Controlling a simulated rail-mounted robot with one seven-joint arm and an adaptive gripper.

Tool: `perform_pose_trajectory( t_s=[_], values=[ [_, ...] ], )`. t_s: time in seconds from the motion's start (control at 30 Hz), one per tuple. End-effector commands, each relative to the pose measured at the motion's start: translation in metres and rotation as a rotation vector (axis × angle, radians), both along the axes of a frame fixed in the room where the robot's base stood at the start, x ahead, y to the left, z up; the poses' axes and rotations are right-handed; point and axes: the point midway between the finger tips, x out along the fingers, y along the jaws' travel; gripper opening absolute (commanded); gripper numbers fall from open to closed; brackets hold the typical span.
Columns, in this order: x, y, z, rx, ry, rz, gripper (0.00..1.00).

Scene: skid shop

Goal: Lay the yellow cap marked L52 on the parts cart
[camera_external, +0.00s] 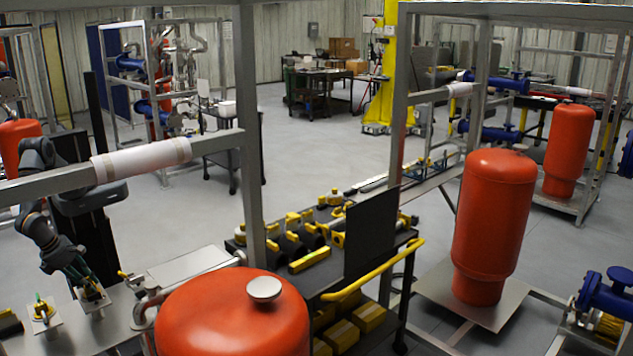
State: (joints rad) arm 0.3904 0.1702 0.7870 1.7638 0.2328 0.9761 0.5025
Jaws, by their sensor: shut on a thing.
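My gripper (84,284) is low at the left, pointing down over a metal skid surface. It is shut on a small yellow piece (93,294), which looks like the yellow cap. The piece is just above or touching a pale square plate on the skid; I cannot tell which. No L52 marking is readable at this size. The parts cart (328,277) is the dark cart in the middle, well to the right of my gripper. Its top bears several yellow and black parts, and a yellow handle (376,270) runs along its right side.
A large orange tank (232,318) and a steel post (251,140) stand between my gripper and the cart. A dark upright panel (371,232) rises from the cart. Yellow boxes (342,334) lie on the cart's lower shelf.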

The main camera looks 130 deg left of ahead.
Motion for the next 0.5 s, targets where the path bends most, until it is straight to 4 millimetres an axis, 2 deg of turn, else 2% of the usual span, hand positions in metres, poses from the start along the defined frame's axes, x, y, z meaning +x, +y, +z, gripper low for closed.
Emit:
perform_pose_trajectory(
  t_s=[0.03,0.5],
  values=[
    [0.004,0.003,0.009,0.002,-0.008,-0.001,0.0],
    [0.003,0.0,0.041,-0.001,-0.009,-0.003,0.0]
  ],
)
